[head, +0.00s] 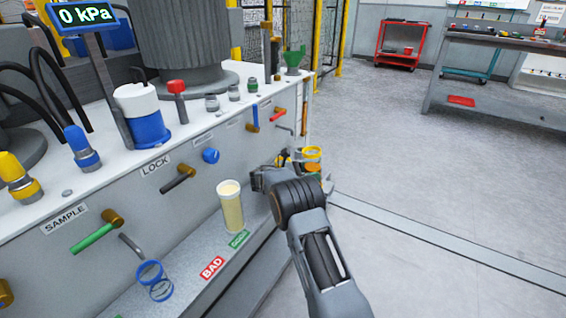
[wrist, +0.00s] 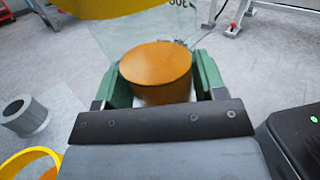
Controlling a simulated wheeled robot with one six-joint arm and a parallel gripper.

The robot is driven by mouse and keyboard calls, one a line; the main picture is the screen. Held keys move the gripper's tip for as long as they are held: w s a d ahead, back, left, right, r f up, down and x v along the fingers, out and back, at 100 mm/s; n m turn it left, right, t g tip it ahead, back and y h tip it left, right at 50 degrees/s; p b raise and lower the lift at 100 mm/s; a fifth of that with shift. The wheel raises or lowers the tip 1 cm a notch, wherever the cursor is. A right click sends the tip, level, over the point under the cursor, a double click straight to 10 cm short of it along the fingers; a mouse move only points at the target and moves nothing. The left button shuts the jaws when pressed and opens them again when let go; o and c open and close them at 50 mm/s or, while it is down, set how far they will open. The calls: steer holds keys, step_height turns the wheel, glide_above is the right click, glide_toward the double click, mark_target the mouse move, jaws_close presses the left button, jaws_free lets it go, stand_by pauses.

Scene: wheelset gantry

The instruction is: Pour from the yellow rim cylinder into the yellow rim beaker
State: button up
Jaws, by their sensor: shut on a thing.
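My gripper (head: 298,168) is at the right end of the bench front, partly hidden by my own wrist. In the wrist view its green fingers (wrist: 160,88) are shut on a clear vessel holding orange-brown liquid (wrist: 156,70), which I take as the yellow rim cylinder. A yellow rim (head: 312,152) shows beyond my gripper in the head view. A yellow band (wrist: 110,8) crosses the top of the wrist view, and another yellow ring (wrist: 32,162) is at lower left. I cannot tell which ring belongs to the yellow rim beaker.
A pale yellow filled container (head: 231,206) stands on the ledge (head: 190,268) by the GOOD and BAD labels. Blue-rimmed clear glassware (head: 151,272) is at its left. Valve handles (head: 179,178) stick out of the bench front. A grey ring (wrist: 24,115) is at left.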

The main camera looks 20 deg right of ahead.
mark_target(309, 151)
steer(key=shift+w+a+r+n+h+p, duration=0.15)
steer(key=shift+r+n+h+p, duration=0.35)
steer(key=shift+r, duration=0.4)
steer(key=shift+w+a+r+n+h+p, duration=0.1)
steer(key=shift+r+n+h+p, duration=0.4)
steer(key=shift+r, duration=0.4)
steer(key=shift+w+a+r+n+t+h, duration=0.15)
steer(key=shift+r+n+t+h, duration=0.2)
steer(key=shift+n, duration=0.25)
steer(key=shift+w+a+r+n+t+h, duration=0.1)
steer(key=shift+w+r+n+t+h, duration=0.15)
steer(key=shift+r+n+h, duration=0.25)
steer(key=shift+w+a+r+n+t+h, duration=0.1)
steer(key=shift+r+n+t+h, duration=0.25)
steer(key=shift+n, duration=0.65)
steer(key=shift+d+n+t+h, duration=0.15)
steer(key=shift+n+t+h, duration=0.25)
steer(key=shift+n+t, duration=0.4)
steer(key=shift+p, duration=0.3)
steer(key=shift+s+d+r+n+t+h+p, duration=0.1)
steer(key=shift+r+n+t+h+p, duration=0.25)
steer(key=shift+n+t, duration=0.5)
steer(key=shift+s+a+r+n+t+h+p, duration=0.1)
steer(key=shift+r+n+t+p, duration=0.5)
steer(key=shift+n, duration=0.4)
steer(key=shift+s+d+r+n+t+h+p, duration=0.1)
steer(key=shift+r+n+t+h+p, duration=0.25)
steer(key=shift+n+t, duration=0.55)
